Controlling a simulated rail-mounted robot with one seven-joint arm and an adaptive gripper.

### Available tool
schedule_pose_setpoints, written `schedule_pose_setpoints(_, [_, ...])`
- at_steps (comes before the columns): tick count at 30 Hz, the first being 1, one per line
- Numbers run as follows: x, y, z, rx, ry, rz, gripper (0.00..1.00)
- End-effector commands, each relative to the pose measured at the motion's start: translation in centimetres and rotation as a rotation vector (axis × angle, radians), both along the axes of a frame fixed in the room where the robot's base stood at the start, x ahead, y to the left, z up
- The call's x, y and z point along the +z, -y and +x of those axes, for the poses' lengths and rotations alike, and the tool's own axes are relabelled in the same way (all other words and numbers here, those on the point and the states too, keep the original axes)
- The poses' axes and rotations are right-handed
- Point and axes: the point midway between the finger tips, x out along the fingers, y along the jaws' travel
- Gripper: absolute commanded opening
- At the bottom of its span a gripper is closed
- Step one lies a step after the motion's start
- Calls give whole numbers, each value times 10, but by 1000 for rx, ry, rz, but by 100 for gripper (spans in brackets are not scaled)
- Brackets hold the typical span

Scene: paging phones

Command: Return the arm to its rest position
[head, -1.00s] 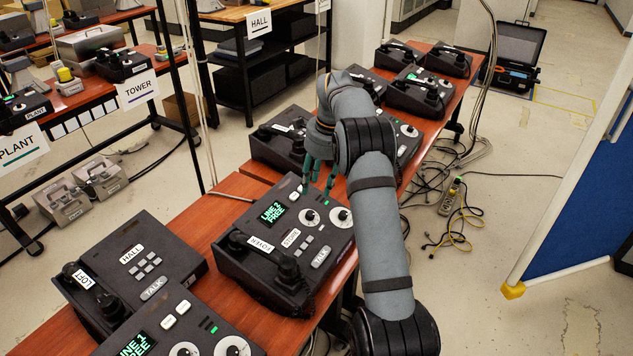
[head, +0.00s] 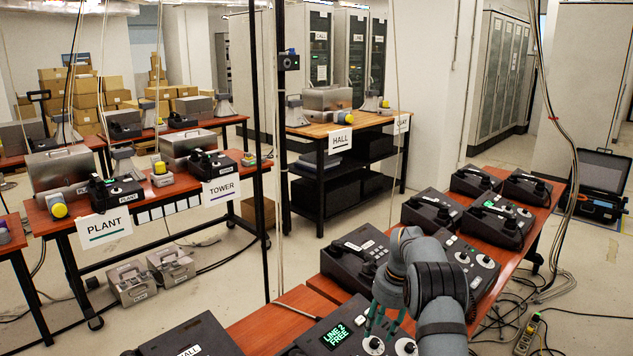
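My gripper (head: 381,322) hangs at the end of my grey arm in the lower right of the head view. Its green fingers point down over the black phone unit (head: 338,336) whose screen reads "LINE 2 FREE". The fingers look spread apart with nothing between them. I cannot tell how far above the unit they are. My arm covers part of the units behind it.
Several black phone units, such as this one (head: 433,212), stand on the long red-brown table (head: 280,318). Cables and a power strip (head: 527,335) lie on the floor at right. Signed tables for PLANT (head: 104,227), TOWER (head: 221,190) and HALL (head: 340,139) stand beyond.

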Motion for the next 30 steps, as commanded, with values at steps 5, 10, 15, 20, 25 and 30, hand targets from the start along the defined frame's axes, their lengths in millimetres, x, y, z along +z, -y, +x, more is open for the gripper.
schedule_pose_setpoints(5, [-33,-4,4,0,-3,-1,40])
schedule_pose_setpoints(10, [-51,-6,7,0,-1,-1,40])
schedule_pose_setpoints(15, [-51,-7,7,41,8,-8,40])
schedule_pose_setpoints(20, [-52,-7,7,48,9,-9,40])
schedule_pose_setpoints(25, [-51,-6,7,45,9,-9,40])
schedule_pose_setpoints(30, [-40,-4,7,-4,3,-1,40])
